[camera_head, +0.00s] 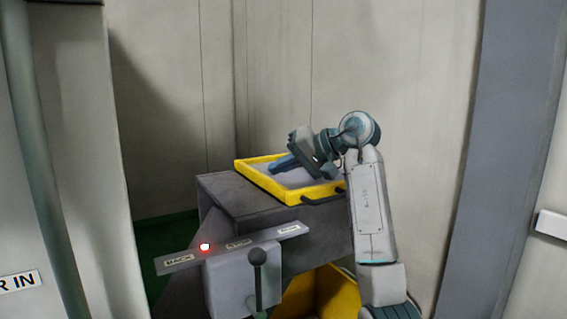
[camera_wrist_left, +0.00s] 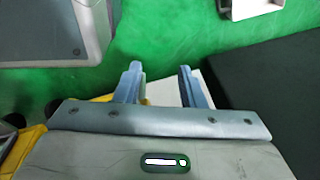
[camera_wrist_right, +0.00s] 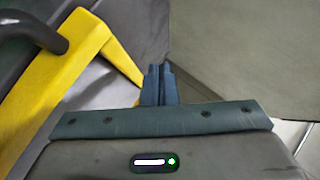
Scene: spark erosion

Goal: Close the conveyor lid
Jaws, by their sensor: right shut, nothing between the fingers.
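The conveyor lid (camera_head: 243,164) is a yellow frame around a pale panel, lying nearly flat on top of the grey conveyor box (camera_head: 235,197). A dark bar handle (camera_head: 322,197) is on its front right edge. In the right wrist view the yellow frame (camera_wrist_right: 58,88) and dark handle (camera_wrist_right: 35,30) are to the left of the fingers. My right gripper (camera_head: 279,165) reaches over the lid, shut and empty; whether it touches the lid is unclear. Its fingers are together in its wrist view (camera_wrist_right: 159,72). My left gripper (camera_wrist_left: 159,78) is open and empty, low over green floor.
A yellow bin-like part (camera_head: 318,292) is below the box. A pale wall (camera_head: 280,60) is close behind. A grey post (camera_head: 500,130) stands at right.

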